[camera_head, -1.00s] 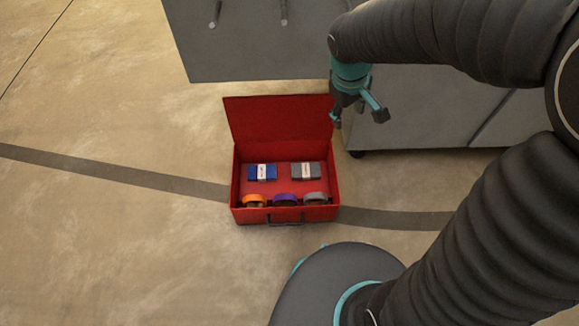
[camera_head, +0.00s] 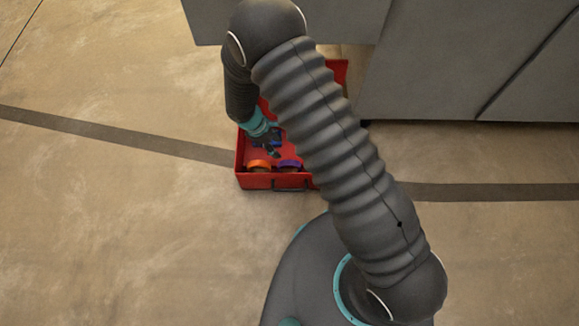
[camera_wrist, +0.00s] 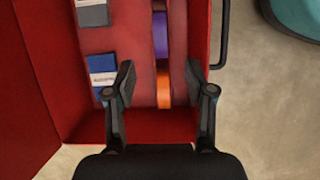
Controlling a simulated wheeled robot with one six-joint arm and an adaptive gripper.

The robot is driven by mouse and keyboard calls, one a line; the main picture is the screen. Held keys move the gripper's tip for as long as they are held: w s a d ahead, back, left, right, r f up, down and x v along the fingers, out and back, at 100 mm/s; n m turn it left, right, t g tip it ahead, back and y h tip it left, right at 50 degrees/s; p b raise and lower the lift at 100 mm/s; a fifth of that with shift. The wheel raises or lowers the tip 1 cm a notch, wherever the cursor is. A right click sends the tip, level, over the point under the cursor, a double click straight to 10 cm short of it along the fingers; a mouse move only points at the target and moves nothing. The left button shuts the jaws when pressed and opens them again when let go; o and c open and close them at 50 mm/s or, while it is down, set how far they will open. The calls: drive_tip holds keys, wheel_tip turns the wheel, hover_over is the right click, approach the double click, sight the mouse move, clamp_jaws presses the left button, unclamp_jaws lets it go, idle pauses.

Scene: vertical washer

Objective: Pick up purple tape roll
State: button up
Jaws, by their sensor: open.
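The purple tape roll (camera_head: 289,164) stands in the front row of an open red toolbox (camera_head: 268,181), just right of the orange tape roll (camera_head: 258,164). In the wrist view the purple roll (camera_wrist: 160,36) lies beyond the fingertips, towards the top of the picture. My gripper (camera_head: 271,151) is over the toolbox, open and empty. In the wrist view my gripper (camera_wrist: 160,82) has its fingers apart on either side of the line of the orange roll (camera_wrist: 163,90), with the purple roll further up. I cannot tell the exact height above the rolls.
A blue packet (camera_wrist: 103,75) and a grey packet (camera_wrist: 92,13) lie in the toolbox beside the rolls. The toolbox handle (camera_wrist: 222,35) is on its front wall. Grey cabinets (camera_head: 450,70) stand behind. My arm hides the toolbox's right part. The floor at left is clear.

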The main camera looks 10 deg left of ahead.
sight(288, 162)
drive_tip(key=x, duration=0.9)
drive_tip(key=shift+s+a+f, duration=0.15)
drive_tip(key=shift+s+f, duration=0.05)
drive_tip(key=shift+s, duration=0.1)
drive_tip(key=shift+w+x, duration=0.1)
drive_tip(key=shift+x, duration=1.3)
drive_tip(key=shift+w+x, duration=0.15)
drive_tip(key=shift+x, duration=1.2)
drive_tip(key=shift+a, duration=0.25)
drive_tip(key=shift+c, duration=0.2)
clamp_jaws()
